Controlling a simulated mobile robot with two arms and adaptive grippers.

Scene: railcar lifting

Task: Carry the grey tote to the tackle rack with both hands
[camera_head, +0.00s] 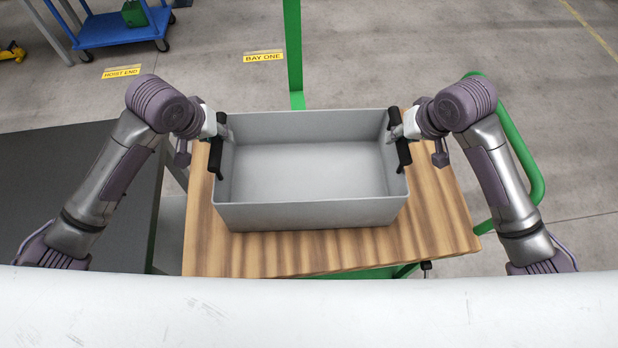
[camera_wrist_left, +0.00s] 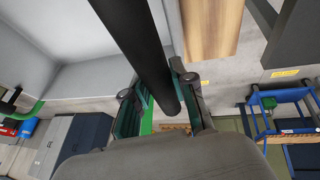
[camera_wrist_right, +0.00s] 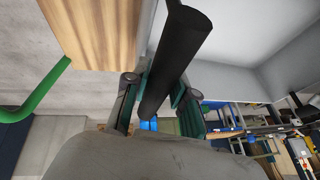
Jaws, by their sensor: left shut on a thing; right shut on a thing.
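The grey tote (camera_head: 310,213) is an empty open box, level on or just above a wooden board top (camera_head: 440,225); I cannot tell whether it touches. A black bar handle runs along each short side. My left gripper (camera_head: 218,135) is shut on the left handle (camera_head: 217,153); in the left wrist view the black handle (camera_wrist_left: 140,45) passes between its fingers (camera_wrist_left: 160,110). My right gripper (camera_head: 397,132) is shut on the right handle (camera_head: 402,150); the right wrist view shows that handle (camera_wrist_right: 178,55) between its fingers (camera_wrist_right: 160,100). I cannot make out the tackle rack for certain.
A dark table (camera_head: 80,170) stands close at the left. A green post (camera_head: 293,45) rises behind the tote. A green rail (camera_head: 520,150) curves at the right. A blue cart (camera_head: 120,28) is at the far left. Floor labels read HOIST END (camera_head: 122,71) and BAY ONE (camera_head: 263,57). Open floor lies behind.

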